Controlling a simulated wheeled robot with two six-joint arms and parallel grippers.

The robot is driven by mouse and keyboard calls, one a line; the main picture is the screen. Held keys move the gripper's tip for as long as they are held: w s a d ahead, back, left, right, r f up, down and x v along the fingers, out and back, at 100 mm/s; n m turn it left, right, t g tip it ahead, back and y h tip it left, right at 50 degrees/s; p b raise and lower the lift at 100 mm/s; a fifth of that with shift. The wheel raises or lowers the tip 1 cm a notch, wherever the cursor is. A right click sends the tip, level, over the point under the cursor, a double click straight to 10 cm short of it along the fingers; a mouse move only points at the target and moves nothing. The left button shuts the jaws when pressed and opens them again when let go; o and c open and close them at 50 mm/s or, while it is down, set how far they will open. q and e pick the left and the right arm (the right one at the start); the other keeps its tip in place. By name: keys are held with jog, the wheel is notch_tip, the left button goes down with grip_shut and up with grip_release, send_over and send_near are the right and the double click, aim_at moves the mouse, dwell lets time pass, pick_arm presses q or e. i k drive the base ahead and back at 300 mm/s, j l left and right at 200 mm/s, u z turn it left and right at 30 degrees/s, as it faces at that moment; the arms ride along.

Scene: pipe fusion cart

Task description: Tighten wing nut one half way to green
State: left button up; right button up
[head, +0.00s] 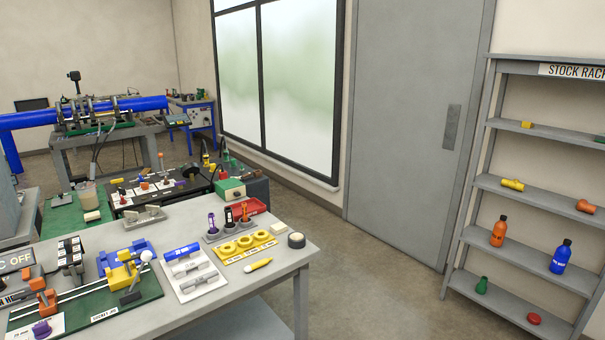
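A blue pipe (28,119) runs level through a clamp machine (93,112) on a grey cart (120,137) at the far left. Small dark parts stand on top of the clamps. They are too small for me to tell a wing nut or any green mark among them. Neither of my grippers is in view.
A grey workbench (235,292) fills the lower left, holding a green jig board (140,301), yellow rings in a tray (247,243) and bottles. A dark tool table (150,193) stands behind it. A stock rack (545,190) is at right. Floor (385,270) between bench and rack is clear.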

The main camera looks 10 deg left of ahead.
aim_at(134, 217)
jog(key=u, duration=1.45)
jog(key=i+l+z, duration=0.35)
jog(key=z, duration=0.15)
jog(key=i+l+z, duration=0.75)
jog(key=z, duration=0.15)
jog(key=i+l+z, duration=0.15)
jog(key=i+z, duration=0.95)
jog(key=i+u, duration=0.4)
jog(key=i+l+u, duration=0.1)
jog(key=i+u, duration=0.3)
jog(key=i+l+u, duration=0.25)
jog(key=i+u, duration=0.35)
jog(key=u, duration=0.25)
jog(key=i+u, duration=0.2)
jog(key=u, duration=0.3)
jog(key=i+l+u, duration=0.15)
jog(key=u, duration=0.3)
jog(key=i+l+u, duration=0.1)
jog(key=l+u, duration=0.15)
jog(key=u, duration=0.25)
